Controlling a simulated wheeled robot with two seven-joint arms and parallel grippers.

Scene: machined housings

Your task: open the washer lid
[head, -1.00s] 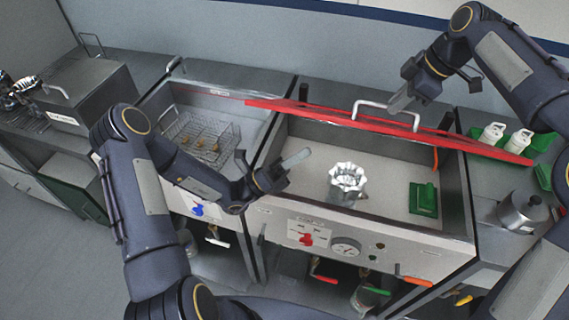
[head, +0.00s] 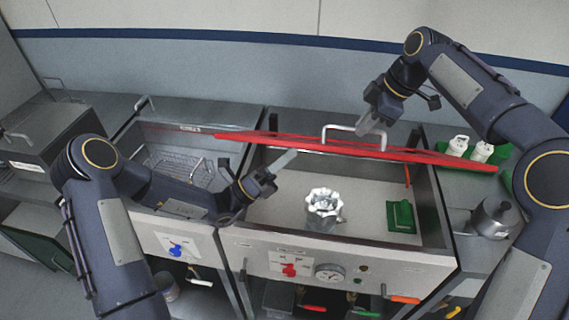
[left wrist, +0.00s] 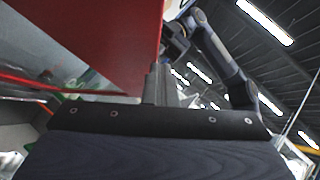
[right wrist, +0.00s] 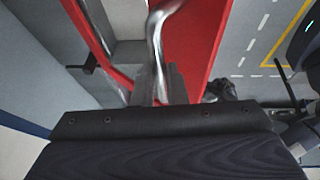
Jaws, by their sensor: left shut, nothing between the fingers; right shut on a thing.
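The red washer lid (head: 420,155) stands raised above the open washer tub (head: 285,195), seen nearly edge-on in the head view. Its silver handle (head: 352,128) is on its upper side. My right gripper (head: 368,124) is shut on the handle; the right wrist view shows the bent bar (right wrist: 156,35) running between the fingers. My left gripper (head: 288,158) is shut and empty over the tub's left part, just below the lid's edge in the head view. In the left wrist view its fingers (left wrist: 156,84) are beside the red lid face (left wrist: 95,45); contact cannot be told.
A fluted metal housing (head: 323,208) and a green block (head: 400,217) are in the tub. A wire basket (head: 180,167) sits in the left basin. White bottles (head: 458,146) on a green tray and a metal canister (head: 495,218) stand at right.

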